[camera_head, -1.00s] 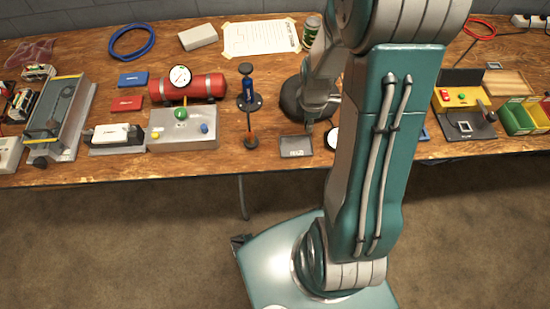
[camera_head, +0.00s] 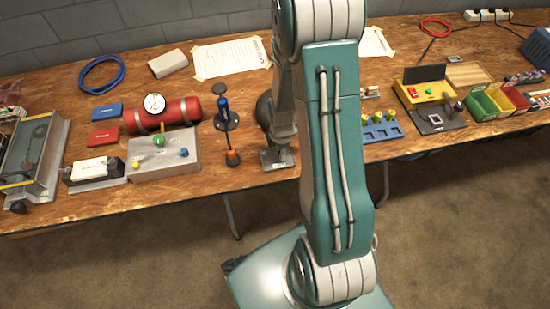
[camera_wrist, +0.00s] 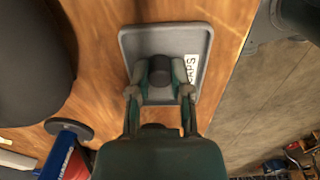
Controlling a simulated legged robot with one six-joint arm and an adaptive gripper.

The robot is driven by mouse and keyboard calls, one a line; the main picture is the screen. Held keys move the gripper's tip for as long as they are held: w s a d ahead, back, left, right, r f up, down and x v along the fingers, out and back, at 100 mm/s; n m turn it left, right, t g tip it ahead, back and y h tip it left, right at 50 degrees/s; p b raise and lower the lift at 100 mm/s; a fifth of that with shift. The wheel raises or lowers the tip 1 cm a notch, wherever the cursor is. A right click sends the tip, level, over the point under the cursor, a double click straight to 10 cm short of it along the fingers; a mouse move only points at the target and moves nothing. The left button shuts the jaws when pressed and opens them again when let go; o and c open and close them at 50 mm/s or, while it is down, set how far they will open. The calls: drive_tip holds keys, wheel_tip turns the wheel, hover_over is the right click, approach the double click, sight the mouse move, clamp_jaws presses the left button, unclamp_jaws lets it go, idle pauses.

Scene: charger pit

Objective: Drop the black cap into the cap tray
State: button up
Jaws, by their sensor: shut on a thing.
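The black cap (camera_wrist: 160,63) is held between the fingertips of my gripper (camera_wrist: 160,75) in the wrist view. My gripper is shut on it. The cap tray (camera_wrist: 128,45) is a shallow grey tray with a white label on its right side. The cap and fingertips appear over the middle of the tray; I cannot tell the height between them. In the head view the cap tray (camera_head: 270,166) is near the table's front edge, partly covered by my arm, and the cap is hidden.
A blue rack (camera_head: 380,132) and green, red and yellow bins (camera_head: 484,106) are to the right. The table's front edge is close to the tray.

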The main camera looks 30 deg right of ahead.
drive_tip(key=o, duration=0.8)
drive_tip(key=shift+d, duration=0.25)
drive_tip(key=shift+a, duration=0.1)
wheel_tip(320, 180, up, 12)
drive_tip(key=shift+f, duration=0.1)
idle(0.3)
